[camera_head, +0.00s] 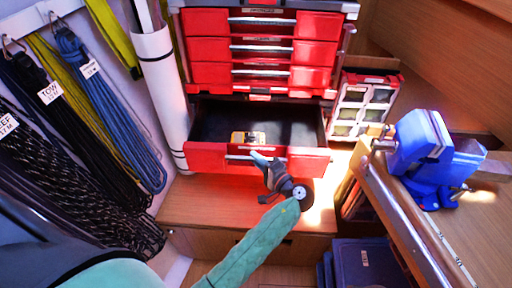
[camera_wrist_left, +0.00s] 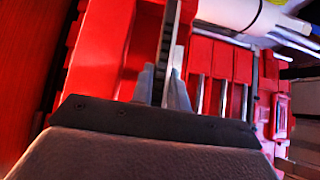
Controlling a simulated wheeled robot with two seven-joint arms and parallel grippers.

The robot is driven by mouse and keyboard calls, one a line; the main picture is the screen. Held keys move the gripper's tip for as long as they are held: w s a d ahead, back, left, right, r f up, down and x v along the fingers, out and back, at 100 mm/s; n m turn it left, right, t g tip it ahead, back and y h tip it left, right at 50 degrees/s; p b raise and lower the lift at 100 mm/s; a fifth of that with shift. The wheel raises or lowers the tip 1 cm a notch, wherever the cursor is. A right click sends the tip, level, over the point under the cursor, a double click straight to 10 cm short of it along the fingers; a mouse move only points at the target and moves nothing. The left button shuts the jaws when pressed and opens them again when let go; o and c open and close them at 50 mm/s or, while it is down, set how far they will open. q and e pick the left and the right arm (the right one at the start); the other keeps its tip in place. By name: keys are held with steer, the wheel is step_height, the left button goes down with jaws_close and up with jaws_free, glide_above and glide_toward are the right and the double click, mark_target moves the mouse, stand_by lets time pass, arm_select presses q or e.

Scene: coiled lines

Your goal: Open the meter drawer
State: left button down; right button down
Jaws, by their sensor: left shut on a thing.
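The red tool chest (camera_head: 262,50) stands at the back with several drawers. Its bottom drawer (camera_head: 207,157) is pulled out, and a yellow meter (camera_head: 248,138) lies inside it. My left gripper (camera_head: 262,162) is at the middle of that drawer's front, shut on the drawer's handle bar (camera_head: 240,157). In the left wrist view the gripper's fingers (camera_wrist_left: 162,85) close around the bar, with the red drawer front (camera_wrist_left: 105,60) beside them. The upper drawers are shut. My right gripper is not in view.
A blue vise (camera_head: 425,150) sits on the wooden bench at right. Coiled ropes (camera_head: 75,100) hang on the left wall next to a white roll (camera_head: 158,90). A small-parts organiser (camera_head: 362,105) stands right of the chest. Dark blue cases (camera_head: 365,265) are below, at the front.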

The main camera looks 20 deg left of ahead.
arm_select(q)
steer(key=shift+s+d+r, duration=0.1)
steer(key=shift+s+d, duration=0.15)
steer(key=shift+s, duration=0.45)
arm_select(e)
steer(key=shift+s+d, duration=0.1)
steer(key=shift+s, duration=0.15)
arm_select(q)
steer(key=c, duration=1.4)
jaws_free()
steer(key=shift+o, duration=0.2)
